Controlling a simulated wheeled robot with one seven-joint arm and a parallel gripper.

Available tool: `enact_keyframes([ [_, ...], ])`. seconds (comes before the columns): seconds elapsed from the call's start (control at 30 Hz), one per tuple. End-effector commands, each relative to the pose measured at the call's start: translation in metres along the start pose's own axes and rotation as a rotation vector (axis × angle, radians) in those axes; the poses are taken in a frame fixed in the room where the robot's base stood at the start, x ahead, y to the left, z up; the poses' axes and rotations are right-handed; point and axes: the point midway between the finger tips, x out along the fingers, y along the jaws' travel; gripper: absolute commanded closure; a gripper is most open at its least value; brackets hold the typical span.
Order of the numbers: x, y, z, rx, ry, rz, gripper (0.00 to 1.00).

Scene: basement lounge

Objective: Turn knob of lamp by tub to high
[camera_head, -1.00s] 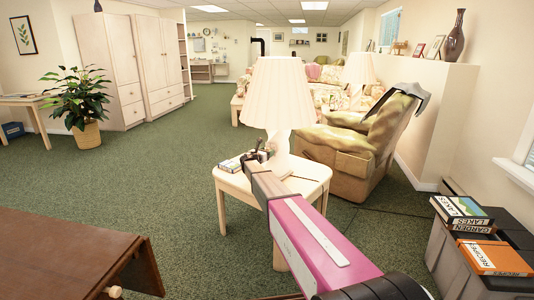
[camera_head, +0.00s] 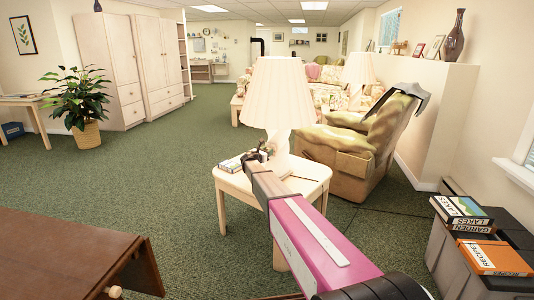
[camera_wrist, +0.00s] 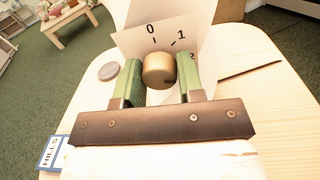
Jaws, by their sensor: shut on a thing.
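The near lamp (camera_head: 277,92) has a pleated cream shade and a white base, and stands on a small pale wooden table (camera_head: 315,172). In the wrist view, its round brass knob (camera_wrist: 159,70) sits before a white dial plate (camera_wrist: 130,40) marked 0, 1 and a partly hidden 2. No pointer on the knob can be made out. My gripper (camera_wrist: 160,78) has its green fingers on both sides of the knob, shut on it. In the head view my gripper (camera_head: 262,154) is small at the lamp's base. A grey round tub-like thing (camera_wrist: 109,71) lies left of the fingers.
A book (camera_wrist: 52,152) lies on the table near my gripper. A second lamp (camera_head: 358,70) stands farther back. A tan armchair (camera_head: 345,150) is right of the table, and a brown table (camera_head: 60,255) is at front left. Green carpet is open on the left.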

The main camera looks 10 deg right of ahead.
Motion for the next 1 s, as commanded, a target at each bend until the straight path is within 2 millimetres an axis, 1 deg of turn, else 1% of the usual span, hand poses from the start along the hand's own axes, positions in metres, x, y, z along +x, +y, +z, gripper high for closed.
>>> enact_keyframes([
  [0.6,-0.0006,-0.0001,-0.0007,0.52,-0.025,0.0,0.88],
  [0.8,-0.0007,-0.0002,-0.0009,0.65,-0.031,0.0,0.88],
  [1.0,-0.0007,-0.0002,-0.001,0.733,-0.035,-0.001,0.88],
])
